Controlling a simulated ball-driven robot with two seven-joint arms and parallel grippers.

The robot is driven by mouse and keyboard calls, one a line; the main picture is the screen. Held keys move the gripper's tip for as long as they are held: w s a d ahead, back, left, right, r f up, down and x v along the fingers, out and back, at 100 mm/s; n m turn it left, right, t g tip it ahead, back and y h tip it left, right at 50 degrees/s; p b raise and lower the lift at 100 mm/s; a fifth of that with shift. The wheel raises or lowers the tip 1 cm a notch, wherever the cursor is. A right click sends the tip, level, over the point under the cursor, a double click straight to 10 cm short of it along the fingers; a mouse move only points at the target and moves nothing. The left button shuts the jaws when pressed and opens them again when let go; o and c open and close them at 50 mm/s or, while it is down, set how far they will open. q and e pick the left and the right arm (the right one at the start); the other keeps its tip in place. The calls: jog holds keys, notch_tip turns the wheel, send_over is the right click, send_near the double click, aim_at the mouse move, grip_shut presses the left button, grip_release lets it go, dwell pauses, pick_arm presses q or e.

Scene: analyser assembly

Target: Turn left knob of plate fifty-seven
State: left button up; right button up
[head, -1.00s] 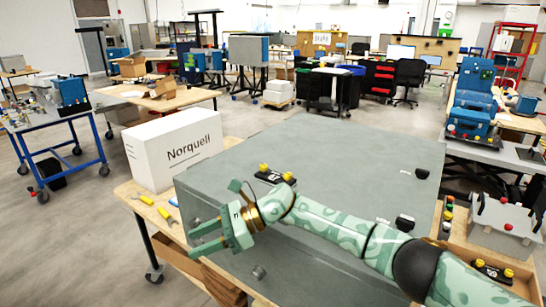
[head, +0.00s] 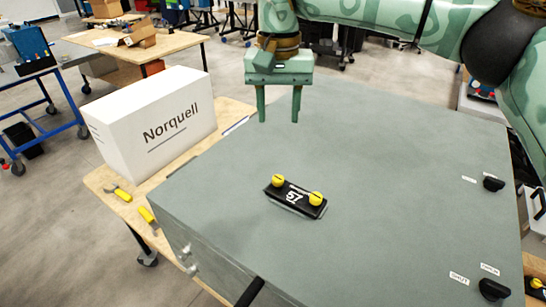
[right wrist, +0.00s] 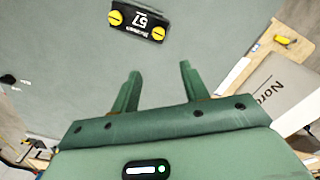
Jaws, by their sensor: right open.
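Plate fifty-seven (head: 294,196) is a small black plate marked 57 on the grey cabinet top. It bears a left yellow knob (head: 278,180) and a right yellow knob (head: 316,198). My right gripper (head: 279,118) is open and empty, pointing down on the far side of the plate, apart from it. In the right wrist view the plate shows upside down at the top, with its left knob (right wrist: 158,34) on the picture's right, beyond the open fingers (right wrist: 159,72). My left gripper is not in view.
The grey cabinet top (head: 400,200) is broad and mostly clear. Black knobs (head: 493,184) with white labels sit at its right edge. A white Norquell box (head: 160,125) and yellow-handled tools (head: 121,194) lie on the wooden bench at left.

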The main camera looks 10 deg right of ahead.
notch_tip(320, 180, down, 3)
jog(key=s, duration=0.3)
jog(key=b, duration=0.1)
send_over(278, 178)
jog(key=f, duration=0.7)
jog(key=shift+w, duration=0.3)
jog(key=f, duration=0.4)
jog(key=shift+s, duration=0.35)
jog(key=shift+w+f, duration=0.15)
jog(key=shift+f, duration=0.6)
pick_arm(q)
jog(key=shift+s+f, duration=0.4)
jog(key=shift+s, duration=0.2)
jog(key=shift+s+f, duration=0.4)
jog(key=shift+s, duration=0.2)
pick_arm(e)
jog(key=c, duration=0.4)
grip_shut()
